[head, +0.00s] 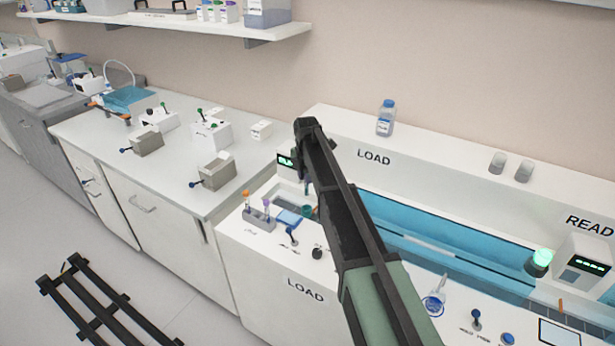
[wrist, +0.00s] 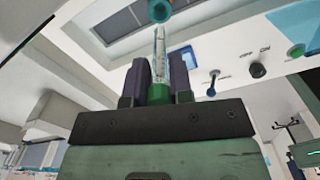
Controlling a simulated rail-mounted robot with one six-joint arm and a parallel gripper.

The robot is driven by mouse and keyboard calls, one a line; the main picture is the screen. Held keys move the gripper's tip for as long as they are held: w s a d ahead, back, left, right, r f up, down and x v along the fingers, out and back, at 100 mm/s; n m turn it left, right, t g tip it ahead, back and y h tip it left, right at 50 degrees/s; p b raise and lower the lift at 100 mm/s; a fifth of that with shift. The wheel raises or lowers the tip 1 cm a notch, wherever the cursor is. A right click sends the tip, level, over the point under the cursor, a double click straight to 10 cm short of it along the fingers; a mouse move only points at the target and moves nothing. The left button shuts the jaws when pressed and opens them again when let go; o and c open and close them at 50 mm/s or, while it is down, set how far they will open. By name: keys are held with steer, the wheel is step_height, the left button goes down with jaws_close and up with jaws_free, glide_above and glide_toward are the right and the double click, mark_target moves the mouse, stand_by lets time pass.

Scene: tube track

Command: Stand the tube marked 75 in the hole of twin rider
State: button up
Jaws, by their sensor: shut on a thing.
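In the wrist view my gripper (wrist: 160,78) is shut on a clear tube (wrist: 160,45) with a green cap (wrist: 185,97). Graduation lines show on the tube, but I cannot read a 75. The tube's far end is at or close to a teal round piece (wrist: 160,10) at the top edge; I cannot tell whether it is inside it. In the head view my gripper is mostly hidden behind my arm, above the left LOAD station. A small teal piece (head: 308,210) shows below it there. I cannot make out which piece is the twin rider.
A grey rack (head: 260,220) with orange- and purple-capped tubes stands left of my arm. A blue-topped lever (head: 292,233) and a black knob (head: 317,253) are on the front panel. The blue channel (head: 450,255) runs right toward READ. A blue-capped bottle (head: 386,118) stands behind.

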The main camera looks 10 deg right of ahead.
mark_target(307, 196)
steer(key=shift+f+b, duration=2)
steer(key=shift+f, duration=0.25)
steer(key=shift+f, duration=0.2)
steer(key=shift+f+b, duration=0.15)
steer(key=shift+b, duration=0.2)
steer(key=shift+f, duration=0.15)
steer(key=shift+f+b, duration=0.45)
steer(key=shift+b, duration=0.15)
steer(key=shift+f+b, duration=0.5)
steer(key=o, duration=0.8)
